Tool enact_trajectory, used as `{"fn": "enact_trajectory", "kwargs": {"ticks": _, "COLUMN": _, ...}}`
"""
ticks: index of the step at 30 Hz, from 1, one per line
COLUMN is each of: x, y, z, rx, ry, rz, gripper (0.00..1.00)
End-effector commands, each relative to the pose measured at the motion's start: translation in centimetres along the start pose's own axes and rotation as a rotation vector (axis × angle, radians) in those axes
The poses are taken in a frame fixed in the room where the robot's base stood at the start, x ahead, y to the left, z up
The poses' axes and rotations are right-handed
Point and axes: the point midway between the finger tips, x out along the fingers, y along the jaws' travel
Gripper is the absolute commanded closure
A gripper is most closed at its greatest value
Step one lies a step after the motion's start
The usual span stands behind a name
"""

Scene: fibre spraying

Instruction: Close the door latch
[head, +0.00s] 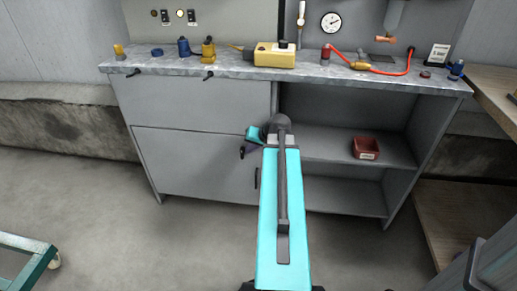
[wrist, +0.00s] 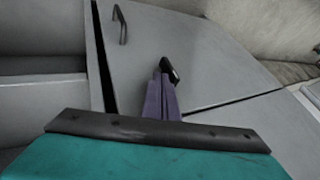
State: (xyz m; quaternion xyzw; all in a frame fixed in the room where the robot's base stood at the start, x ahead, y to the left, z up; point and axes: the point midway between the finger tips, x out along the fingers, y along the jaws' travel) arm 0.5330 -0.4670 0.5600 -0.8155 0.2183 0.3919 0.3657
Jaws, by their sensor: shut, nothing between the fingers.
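The grey cabinet's lower left door (head: 190,165) shows in the head view and fills much of the wrist view (wrist: 215,60). It looks shut. A small black latch (head: 242,153) sits near its upper right corner. The latch also shows in the wrist view (wrist: 170,69), tilted, beyond my fingertips. My gripper (head: 248,150) is shut and empty, its purple fingers (wrist: 160,90) pointing at the latch. The fingertips overlap it in the wrist view; I cannot tell whether they touch. A dark upright handle (head: 257,178) is on the door just below the latch, also in the wrist view (wrist: 122,24).
The worktop (head: 225,75) above holds a yellow canister (head: 274,55), bottles and a red hose (head: 400,72). A red bin (head: 366,148) sits on the open shelf at right. A wooden bench (head: 495,95) stands far right, a green cart (head: 25,250) lower left. The floor between is clear.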

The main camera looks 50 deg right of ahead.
Motion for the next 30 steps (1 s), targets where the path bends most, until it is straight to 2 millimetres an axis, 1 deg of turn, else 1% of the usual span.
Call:
{"fn": "enact_trajectory", "kwargs": {"ticks": 4, "x": 0.3, "y": -0.5, "z": 0.0, "rx": 0.001, "ry": 0.001, "rz": 0.001, "gripper": 1.0}}
{"fn": "enact_trajectory", "kwargs": {"ticks": 13, "x": 0.3, "y": -0.6, "z": 0.0, "rx": 0.001, "ry": 0.001, "rz": 0.001, "gripper": 1.0}}
{"fn": "enact_trajectory", "kwargs": {"ticks": 14, "x": 0.5, "y": 0.3, "z": -1.3, "rx": 0.003, "ry": 0.002, "rz": 0.001, "gripper": 1.0}}
{"fn": "enact_trajectory", "kwargs": {"ticks": 15, "x": 0.3, "y": -0.1, "z": -0.7, "rx": 0.002, "ry": 0.002, "rz": 0.001, "gripper": 1.0}}
{"fn": "enact_trajectory", "kwargs": {"ticks": 18, "x": 0.2, "y": -0.4, "z": -0.3, "rx": 0.002, "ry": 0.002, "rz": 0.001, "gripper": 1.0}}
{"fn": "enact_trajectory", "kwargs": {"ticks": 26, "x": 0.2, "y": -1.1, "z": -0.1, "rx": -0.002, "ry": 0.0, "rz": -0.001, "gripper": 1.0}}
{"fn": "enact_trajectory", "kwargs": {"ticks": 30, "x": 0.3, "y": -1.8, "z": 0.0, "rx": -0.007, "ry": -0.003, "rz": -0.004, "gripper": 1.0}}
